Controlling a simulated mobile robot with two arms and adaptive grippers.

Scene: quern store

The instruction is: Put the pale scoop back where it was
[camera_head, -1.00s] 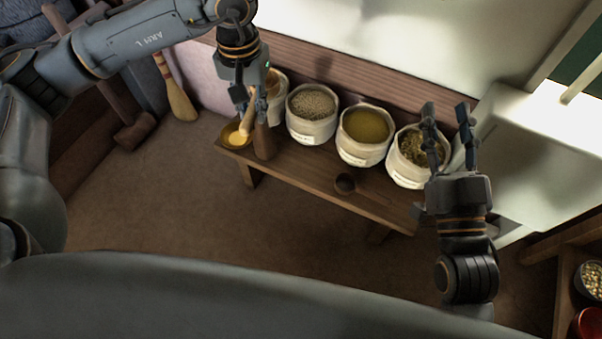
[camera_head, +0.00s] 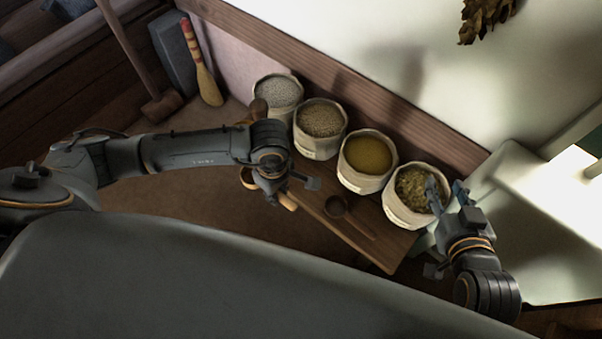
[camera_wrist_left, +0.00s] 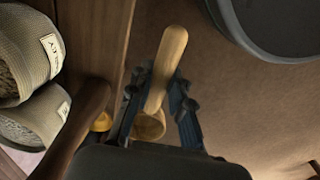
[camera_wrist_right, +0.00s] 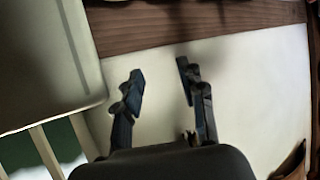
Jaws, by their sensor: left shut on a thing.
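The pale scoop (camera_wrist_left: 168,65) is between the fingers of my left gripper (camera_wrist_left: 160,92), which is shut on it. Its handle points away from the wrist and its round bowl sits nearer the palm. In the head view my left gripper (camera_head: 276,190) is by the bench's front edge, and only a bit of the pale scoop (camera_head: 287,201) shows below it. My right gripper (camera_head: 446,186) is open and empty, by the rightmost sack; its spread fingers also show in the right wrist view (camera_wrist_right: 160,75).
On the bench (camera_head: 390,249), several grain sacks (camera_head: 367,162) stand along the wall. A dark scoop (camera_head: 336,206) lies in front of them. A brush (camera_head: 207,85) and mallet (camera_head: 160,106) stand at left.

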